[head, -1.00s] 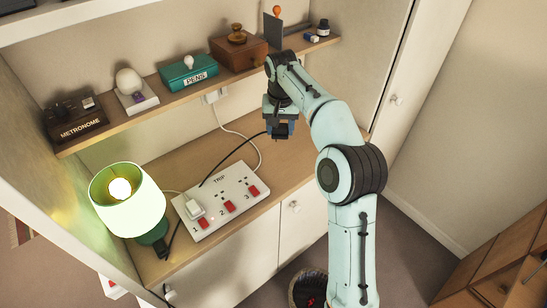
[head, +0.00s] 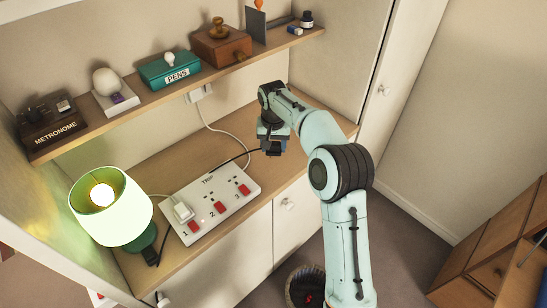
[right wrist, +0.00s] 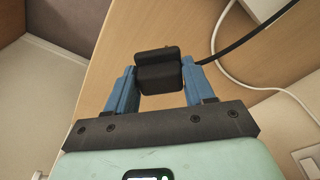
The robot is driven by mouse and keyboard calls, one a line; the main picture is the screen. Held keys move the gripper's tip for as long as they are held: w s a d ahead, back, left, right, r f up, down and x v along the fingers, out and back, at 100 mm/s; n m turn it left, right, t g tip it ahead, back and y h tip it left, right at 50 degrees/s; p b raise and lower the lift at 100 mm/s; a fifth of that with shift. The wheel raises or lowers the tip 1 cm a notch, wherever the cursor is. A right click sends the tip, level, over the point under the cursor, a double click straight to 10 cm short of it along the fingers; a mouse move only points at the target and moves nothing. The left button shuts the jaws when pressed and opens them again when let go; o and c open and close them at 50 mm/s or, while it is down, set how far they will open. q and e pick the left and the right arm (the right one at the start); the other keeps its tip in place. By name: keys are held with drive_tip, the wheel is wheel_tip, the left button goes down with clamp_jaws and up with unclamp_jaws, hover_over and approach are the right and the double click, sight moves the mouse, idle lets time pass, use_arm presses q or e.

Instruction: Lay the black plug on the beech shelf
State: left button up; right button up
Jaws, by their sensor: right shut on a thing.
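My right gripper (head: 272,150) is shut on the black plug (right wrist: 158,70), which sits between the blue fingertips in the right wrist view. A black cable runs from the plug, in the head view towards the white power strip (head: 226,213). In the head view the gripper is in front of the upper shelf, over the right part of the lower wooden surface; its exact height is hard to tell. The pale wooden upper shelf (head: 128,117) looks like the beech shelf; the lower surface (head: 150,180) is similar wood. My left gripper is not in view.
The upper shelf carries a metronome box (head: 52,125), a teal pens box (head: 170,70), a brown box (head: 222,50) and small items. A lit green lamp (head: 112,208) and the strip, with a white plug (head: 182,211) in it, stand on the lower surface.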

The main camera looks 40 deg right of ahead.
sight(274, 153)
wheel_tip(274, 153, down, 5)
drive_tip(key=shift+s+f+b, duration=0.1)
drive_tip(key=shift+f+b, duration=0.05)
drive_tip(key=shift+b, duration=0.2)
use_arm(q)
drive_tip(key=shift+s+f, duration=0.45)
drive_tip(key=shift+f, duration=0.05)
use_arm(e)
drive_tip(key=shift+f, duration=0.1)
drive_tip(key=shift+f, duration=0.15)
drive_tip(key=o, duration=1.1)
drive_tip(key=shift+c, duration=0.2)
drive_tip(key=r, duration=0.4)
drive_tip(key=r+p, duration=0.1)
drive_tip(key=r, duration=0.3)
drive_tip(key=s+a+r, duration=0.1)
drive_tip(key=r, duration=0.3)
drive_tip(key=shift+r, duration=0.15)
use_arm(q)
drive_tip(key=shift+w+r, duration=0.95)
